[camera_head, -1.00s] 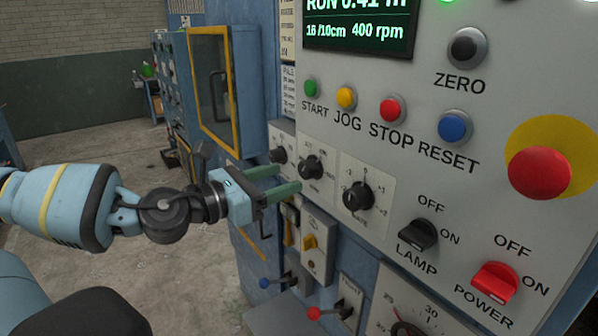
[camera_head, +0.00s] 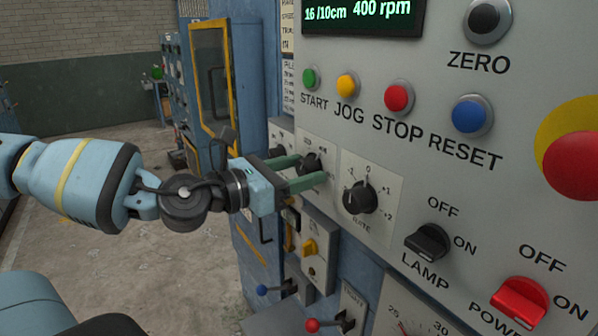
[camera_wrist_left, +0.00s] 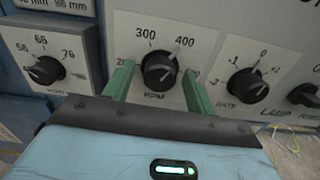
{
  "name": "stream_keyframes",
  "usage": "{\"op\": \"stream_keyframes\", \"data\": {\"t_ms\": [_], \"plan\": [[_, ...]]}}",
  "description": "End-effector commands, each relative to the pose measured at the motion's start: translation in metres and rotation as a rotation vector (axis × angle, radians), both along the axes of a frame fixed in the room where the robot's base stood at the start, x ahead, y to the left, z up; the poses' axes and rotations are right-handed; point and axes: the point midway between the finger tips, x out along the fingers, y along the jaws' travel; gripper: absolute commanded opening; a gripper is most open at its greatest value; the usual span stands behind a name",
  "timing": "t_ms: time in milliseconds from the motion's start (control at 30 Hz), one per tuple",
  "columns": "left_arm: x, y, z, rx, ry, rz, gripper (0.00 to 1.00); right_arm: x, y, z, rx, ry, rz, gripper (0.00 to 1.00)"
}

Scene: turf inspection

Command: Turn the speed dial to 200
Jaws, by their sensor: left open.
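The speed dial, a black knob (camera_wrist_left: 158,70) on a white plate marked RPM, shows in the left wrist view, with 300 at its upper left and 400 at its upper right. Its white mark points toward 400. In the head view the knob (camera_head: 309,164) is partly hidden by my fingers. My left gripper (camera_head: 313,170) is open in front of the dial. In the wrist view its two green fingers (camera_wrist_left: 157,82) stand either side of the knob; I cannot tell whether they touch it. The display (camera_head: 362,14) reads 400 rpm. My right gripper is not in view.
The RATE knob (camera_wrist_left: 244,83) is close on the right of the dial, and another knob (camera_wrist_left: 45,70) is on the left. Coloured buttons sit above, with the LAMP switch (camera_head: 428,243) and red POWER switch (camera_head: 519,301) at lower right. Open floor lies at left.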

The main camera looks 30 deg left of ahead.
Motion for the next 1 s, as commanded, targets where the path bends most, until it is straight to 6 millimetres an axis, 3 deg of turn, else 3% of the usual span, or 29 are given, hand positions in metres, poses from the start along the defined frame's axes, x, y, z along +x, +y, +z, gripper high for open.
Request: {"op": "stream_keyframes", "data": {"t_ms": [100,433,767,1000], "plan": [[0.000,0.000,0.000,0.000,-0.001,0.000,0.53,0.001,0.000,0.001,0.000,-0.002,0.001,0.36],[0.000,0.000,0.000,0.000,0.000,0.000,0.11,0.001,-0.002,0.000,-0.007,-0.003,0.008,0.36],[0.000,0.000,-0.001,-0.047,0.020,-0.001,0.11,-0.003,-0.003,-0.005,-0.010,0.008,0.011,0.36],[0.000,0.000,-0.002,-0.187,0.079,0.000,0.11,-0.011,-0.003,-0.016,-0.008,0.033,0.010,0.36]]}}
